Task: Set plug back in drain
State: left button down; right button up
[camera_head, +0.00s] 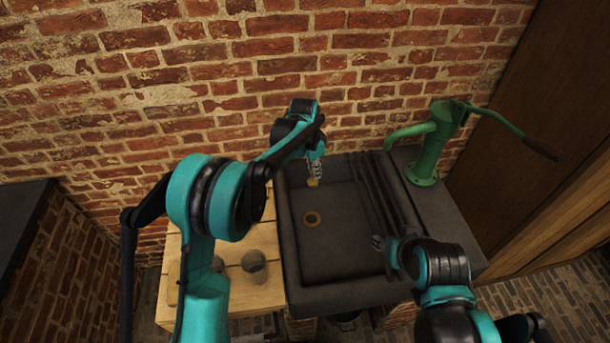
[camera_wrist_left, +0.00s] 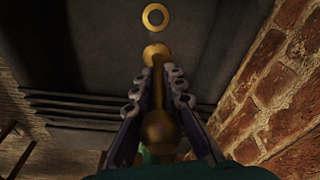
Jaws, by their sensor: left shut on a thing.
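The brass plug (camera_wrist_left: 157,50) is held between the fingers of my left gripper (camera_wrist_left: 158,75) in the left wrist view, with its round end sticking out past the fingertips. In the head view my left gripper (camera_head: 315,172) hangs over the back left part of the sink, and the plug (camera_head: 313,182) shows small below it. The drain (camera_head: 312,219) is a brass ring with a dark hole in the sink floor, apart from the plug. It also shows beyond the plug in the left wrist view (camera_wrist_left: 155,17). My right gripper (camera_head: 383,244) is over the right side of the sink; its fingers are too small to read.
The dark stone sink (camera_head: 345,292) has a ribbed draining part on its right. A green hand pump (camera_head: 430,150) stands at the right. A wooden table (camera_head: 262,297) at the left holds a grey jar (camera_head: 254,266). A brick wall rises behind.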

pick_arm(q)
jog(key=shift+f+b, duration=0.4)
jog(key=shift+f, duration=0.2)
jog(key=shift+f+b, duration=6.3)
jog(key=shift+f, duration=3.9)
jog(key=c, duration=1.5)
grip_release()
notch_tip(320, 180, up, 12)
jog(key=s+a, duration=0.1)
jog(key=shift+a, duration=0.25)
jog(key=shift+f, duration=0.2)
